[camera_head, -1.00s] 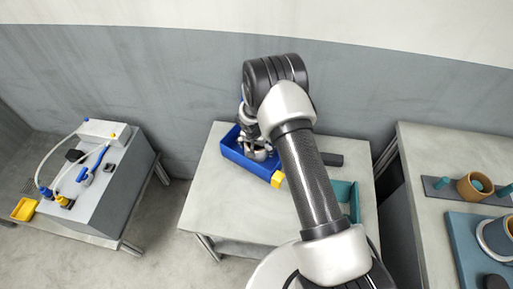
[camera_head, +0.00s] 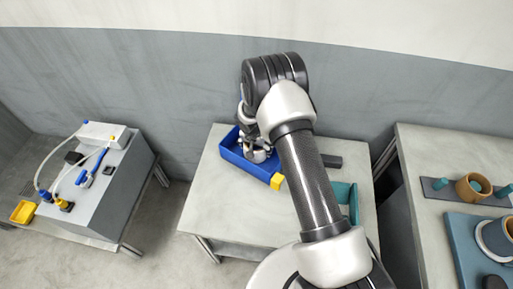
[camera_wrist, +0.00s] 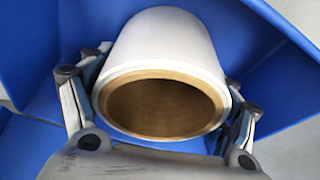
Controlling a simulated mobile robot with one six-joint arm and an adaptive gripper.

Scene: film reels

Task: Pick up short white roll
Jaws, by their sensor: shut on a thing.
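A short white roll (camera_wrist: 160,42) with a hollow brown core fills the middle of the wrist view. My gripper (camera_wrist: 160,105) is shut on it, with one finger against each side. The roll is inside or just over a blue bin (camera_wrist: 285,85), whose walls show around it; I cannot tell whether it touches the floor of the bin. In the head view my gripper (camera_head: 258,152) reaches down into the blue bin (camera_head: 235,158), and the roll is mostly hidden there.
The bin stands on a grey table (camera_head: 215,205). A yellow block (camera_head: 277,182), a dark bar (camera_head: 331,161) and a teal tray (camera_head: 353,205) are close by. A table on the right holds a tan cup (camera_head: 467,188). A machine with hoses (camera_head: 100,180) stands at left.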

